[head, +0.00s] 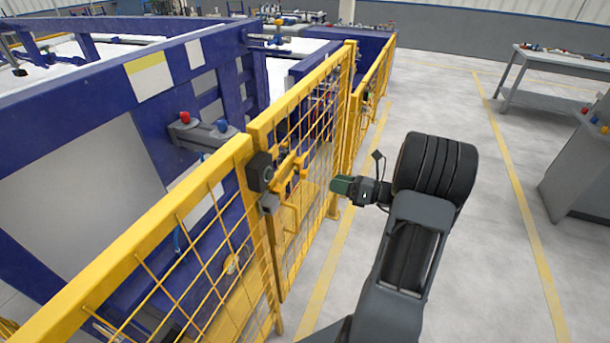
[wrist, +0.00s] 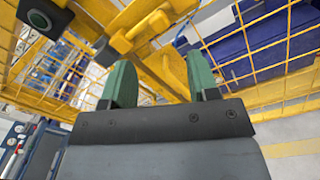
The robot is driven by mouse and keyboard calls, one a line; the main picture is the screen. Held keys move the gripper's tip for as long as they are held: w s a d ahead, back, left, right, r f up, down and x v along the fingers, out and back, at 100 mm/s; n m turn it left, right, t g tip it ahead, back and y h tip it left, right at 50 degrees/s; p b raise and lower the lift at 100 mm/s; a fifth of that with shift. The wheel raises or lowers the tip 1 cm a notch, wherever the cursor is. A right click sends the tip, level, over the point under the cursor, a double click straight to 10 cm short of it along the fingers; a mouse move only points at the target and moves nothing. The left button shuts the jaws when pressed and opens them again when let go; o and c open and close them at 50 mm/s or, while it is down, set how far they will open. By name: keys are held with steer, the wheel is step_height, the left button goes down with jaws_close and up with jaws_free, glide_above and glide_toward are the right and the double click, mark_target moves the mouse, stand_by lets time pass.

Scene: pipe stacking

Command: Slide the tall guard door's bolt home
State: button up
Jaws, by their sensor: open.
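The tall guard door (head: 301,90) is a yellow mesh panel in a yellow frame, left of centre in the head view. Its yellow bolt (head: 289,170) sits at the door's near edge, beside a black box (head: 261,171) with a round face. In the wrist view the bolt's yellow bars (wrist: 147,28) lie just beyond the fingers, and the black box (wrist: 42,17) is at upper left. My gripper (head: 343,186) is right of the bolt, apart from it. Its two green fingers (wrist: 162,82) are spread with nothing held between them. I cannot tell how far the bolt reaches into its keeper.
A yellow mesh fence panel (head: 152,243) runs towards the lower left. Behind the fence stands a blue machine frame (head: 105,70). A grey workbench (head: 560,62) stands at the back right.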

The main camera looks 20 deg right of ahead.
mark_target(304, 175)
steer(key=p+x, duration=0.1)
steer(key=x, duration=0.9)
steer(key=shift+w+a+p, duration=0.2)
steer(key=shift+w+p, duration=0.05)
steer(key=shift+p, duration=0.05)
jaws_close()
